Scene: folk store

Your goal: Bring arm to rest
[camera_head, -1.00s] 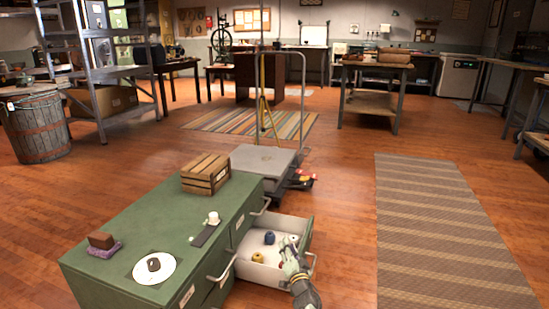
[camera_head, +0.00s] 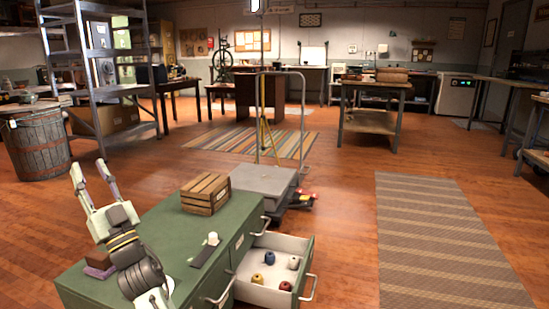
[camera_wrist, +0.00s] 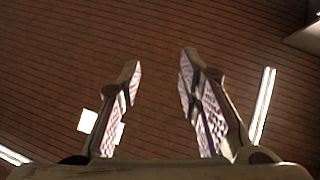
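My gripper (camera_head: 92,182) is raised above the left end of the green cabinet (camera_head: 228,225) in the head view, fingers pointing up. Its two fingers are spread with nothing between them. In the wrist view my gripper (camera_wrist: 158,85) is also open and empty, with a dark ribbed surface and light strips beyond it. My arm hides part of the cabinet's left end and most of a white disc (camera_head: 166,290).
An open drawer (camera_head: 262,292) on the cabinet's right holds several small spools. A wooden crate (camera_head: 205,194), a brown block (camera_head: 100,260) and a small dark strip (camera_head: 205,252) are on top. A cart (camera_head: 264,180) stands behind.

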